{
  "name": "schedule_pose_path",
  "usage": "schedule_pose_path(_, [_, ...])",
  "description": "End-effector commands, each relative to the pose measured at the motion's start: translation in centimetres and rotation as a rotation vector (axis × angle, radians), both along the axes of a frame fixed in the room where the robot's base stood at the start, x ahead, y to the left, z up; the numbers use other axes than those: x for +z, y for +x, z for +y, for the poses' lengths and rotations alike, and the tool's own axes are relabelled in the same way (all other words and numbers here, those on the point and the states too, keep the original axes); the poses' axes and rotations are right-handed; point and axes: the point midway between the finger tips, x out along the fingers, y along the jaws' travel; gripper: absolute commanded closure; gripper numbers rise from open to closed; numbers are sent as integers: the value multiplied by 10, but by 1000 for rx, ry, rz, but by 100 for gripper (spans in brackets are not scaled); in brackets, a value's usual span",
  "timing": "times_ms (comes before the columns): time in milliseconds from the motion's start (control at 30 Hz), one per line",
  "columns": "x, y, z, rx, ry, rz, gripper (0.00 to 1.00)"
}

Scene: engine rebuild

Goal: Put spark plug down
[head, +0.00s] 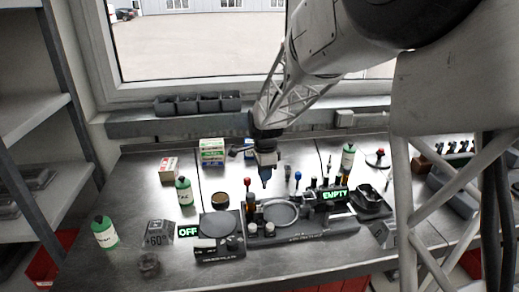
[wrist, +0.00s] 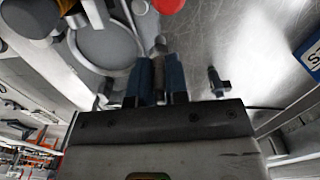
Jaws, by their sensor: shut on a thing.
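My gripper (head: 265,180) hangs over the steel bench, just behind the dark engine fixture (head: 300,230). In the wrist view its two blue fingers (wrist: 160,68) are close together, shut on a small metallic piece, apparently the spark plug (wrist: 159,45). Most of the plug is hidden between the fingers. In the head view it is too small to make out. I cannot tell whether its tip touches anything.
A small dark part (wrist: 218,82) is right of the fingers. The fixture has a round ring (head: 281,213) and several upright coloured-handled tools. Green-white bottles (head: 184,191) and boxes (head: 212,152) stand around. Bare bench lies behind the fixture.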

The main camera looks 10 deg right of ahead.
Motion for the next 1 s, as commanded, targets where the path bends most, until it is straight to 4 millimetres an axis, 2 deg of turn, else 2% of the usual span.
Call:
schedule_pose_path(700, [60, 122, -24, 275, 1, -2, 100])
schedule_pose_path(1000, [70, 142, -29, 330, 0, -1, 100])
